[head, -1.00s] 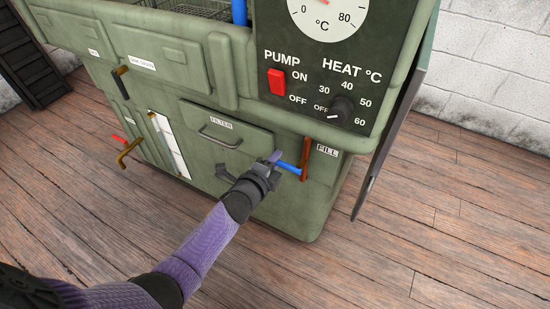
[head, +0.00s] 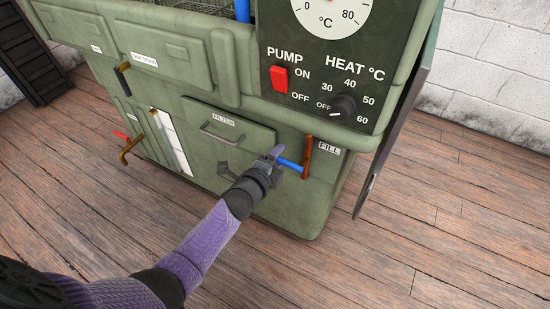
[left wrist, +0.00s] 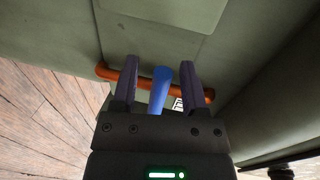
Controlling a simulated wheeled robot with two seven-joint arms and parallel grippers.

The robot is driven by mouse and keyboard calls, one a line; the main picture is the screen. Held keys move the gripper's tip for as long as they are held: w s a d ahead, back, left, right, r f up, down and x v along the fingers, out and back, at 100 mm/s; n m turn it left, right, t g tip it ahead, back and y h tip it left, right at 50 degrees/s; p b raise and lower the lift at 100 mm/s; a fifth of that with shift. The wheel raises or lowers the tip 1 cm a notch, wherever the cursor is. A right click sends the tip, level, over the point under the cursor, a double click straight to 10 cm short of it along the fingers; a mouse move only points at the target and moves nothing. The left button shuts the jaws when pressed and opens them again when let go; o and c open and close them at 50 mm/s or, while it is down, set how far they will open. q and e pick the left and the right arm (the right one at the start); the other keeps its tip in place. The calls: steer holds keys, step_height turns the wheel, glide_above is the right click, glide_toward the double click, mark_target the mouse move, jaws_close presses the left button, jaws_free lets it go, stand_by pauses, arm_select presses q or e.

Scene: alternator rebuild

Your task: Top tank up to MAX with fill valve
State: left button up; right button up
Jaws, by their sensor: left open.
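The fill valve has a blue lever (head: 290,164) and a copper pipe (head: 307,158), beside the FILL label (head: 329,147) on the green tank (head: 275,215). My left gripper (head: 276,161) is open at the blue lever. In the left wrist view the lever (left wrist: 160,88) stands between the two spread fingers (left wrist: 157,85) with gaps on both sides, and the pipe (left wrist: 205,93) runs behind them. A tall white sight gauge (head: 170,143) is on the tank's front; its level and marks are too small to read. My right gripper is not in view.
A FILTER drawer (head: 228,125) with a handle is left of the valve. A red pump switch (head: 279,79) and heat knob (head: 343,105) sit above. A brass tap (head: 131,150) sticks out at left. A panel (head: 385,150) hangs at the right; wooden floor beyond is clear.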

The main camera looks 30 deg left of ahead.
arm_select(q)
steer(key=s+r+p, duration=0.2)
steer(key=s+p, duration=0.2)
steer(key=s, duration=0.5)
steer(key=shift+s+a+p, duration=0.2)
steer(key=shift+s+p, duration=0.15)
steer(key=shift+p, duration=0.05)
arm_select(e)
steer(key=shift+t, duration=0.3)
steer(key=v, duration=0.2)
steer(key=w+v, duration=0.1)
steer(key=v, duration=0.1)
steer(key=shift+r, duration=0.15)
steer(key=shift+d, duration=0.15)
